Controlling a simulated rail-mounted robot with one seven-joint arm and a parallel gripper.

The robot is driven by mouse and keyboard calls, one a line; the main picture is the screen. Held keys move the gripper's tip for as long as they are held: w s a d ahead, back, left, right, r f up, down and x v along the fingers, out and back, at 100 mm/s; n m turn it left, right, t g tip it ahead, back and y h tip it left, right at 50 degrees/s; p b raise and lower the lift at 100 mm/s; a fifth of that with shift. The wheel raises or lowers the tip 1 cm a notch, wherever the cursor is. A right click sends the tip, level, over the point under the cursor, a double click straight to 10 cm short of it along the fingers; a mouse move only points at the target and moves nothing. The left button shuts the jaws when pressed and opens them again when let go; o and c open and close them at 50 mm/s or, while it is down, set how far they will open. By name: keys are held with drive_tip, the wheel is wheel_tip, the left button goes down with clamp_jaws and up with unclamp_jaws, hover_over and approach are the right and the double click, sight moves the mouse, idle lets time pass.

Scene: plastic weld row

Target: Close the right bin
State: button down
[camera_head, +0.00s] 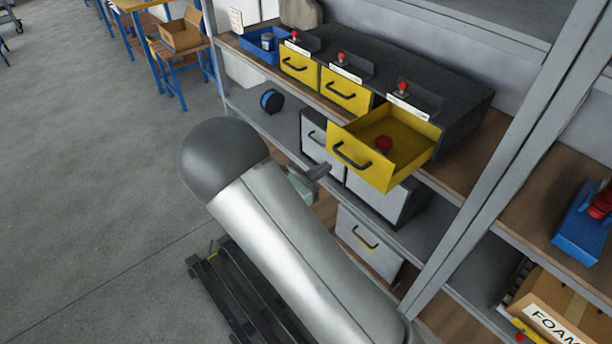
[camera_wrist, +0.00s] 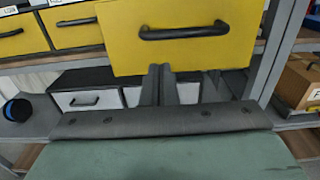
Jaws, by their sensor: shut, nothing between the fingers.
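The right bin (camera_head: 354,160) is a yellow drawer with a black handle, at the right end of a dark three-drawer cabinet (camera_head: 458,92). It is pulled well out, and a red object (camera_head: 384,144) lies inside. The other two yellow drawers, left (camera_head: 299,66) and middle (camera_head: 345,92), are shut. In the wrist view the right bin's front (camera_wrist: 185,50) fills the upper middle. My gripper (camera_wrist: 158,72) is shut and empty, its fingertips at or just below the front's lower edge; I cannot tell if they touch. In the head view my arm hides part of the gripper.
The cabinet stands on a shelf with a blue bin (camera_head: 262,46) at its left. White drawers (camera_head: 368,243) and a blue-black spool (camera_head: 271,101) sit below. A grey rack post (camera_head: 490,180) stands right of the right bin. Open floor lies left.

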drive_tip(key=p+x, duration=0.1)
drive_tip(key=x, duration=0.5)
idle(0.3)
